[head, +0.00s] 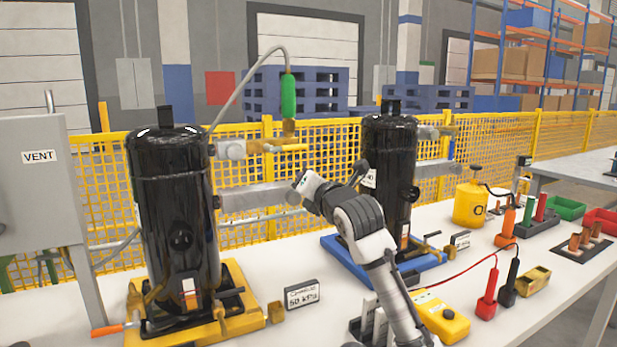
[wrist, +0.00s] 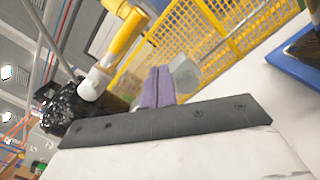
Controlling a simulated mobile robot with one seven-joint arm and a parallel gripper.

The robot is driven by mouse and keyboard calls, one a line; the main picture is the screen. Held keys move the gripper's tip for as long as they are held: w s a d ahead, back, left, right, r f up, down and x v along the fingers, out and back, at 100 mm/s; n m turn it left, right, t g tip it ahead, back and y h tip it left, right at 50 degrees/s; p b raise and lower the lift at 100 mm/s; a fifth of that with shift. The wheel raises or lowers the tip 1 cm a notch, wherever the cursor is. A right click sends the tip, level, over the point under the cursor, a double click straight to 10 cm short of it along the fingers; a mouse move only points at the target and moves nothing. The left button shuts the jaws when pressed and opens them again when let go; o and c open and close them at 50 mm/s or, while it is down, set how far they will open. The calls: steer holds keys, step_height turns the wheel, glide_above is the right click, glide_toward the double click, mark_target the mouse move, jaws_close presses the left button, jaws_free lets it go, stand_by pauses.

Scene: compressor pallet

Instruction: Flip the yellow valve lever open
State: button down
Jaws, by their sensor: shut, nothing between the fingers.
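The yellow valve lever (head: 291,147) lies roughly level on the brass valve at the upper right of the left black compressor (head: 172,210). A green-sleeved hose (head: 288,97) rises from that valve. In the wrist view, a yellow bar (wrist: 122,42) runs beside a pale pipe at upper left; I cannot tell whether it is the lever or the valve body. My gripper (head: 298,182) is below and slightly right of the lever in the head view. Its fingers (wrist: 157,74) are shut and empty in the wrist view, apart from the yellow bar.
A second black compressor (head: 388,165) stands on a blue base right of my arm. A 50 kPa sign (head: 302,294) stands in front. A yellow meter (head: 440,317) with red and black probes is at the right. Yellow mesh fencing (head: 480,150) runs behind the table.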

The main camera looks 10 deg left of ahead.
steer(key=v, duration=0.7)
steer(key=shift+s+b, duration=0.4)
steer(key=shift+d+f, duration=0.1)
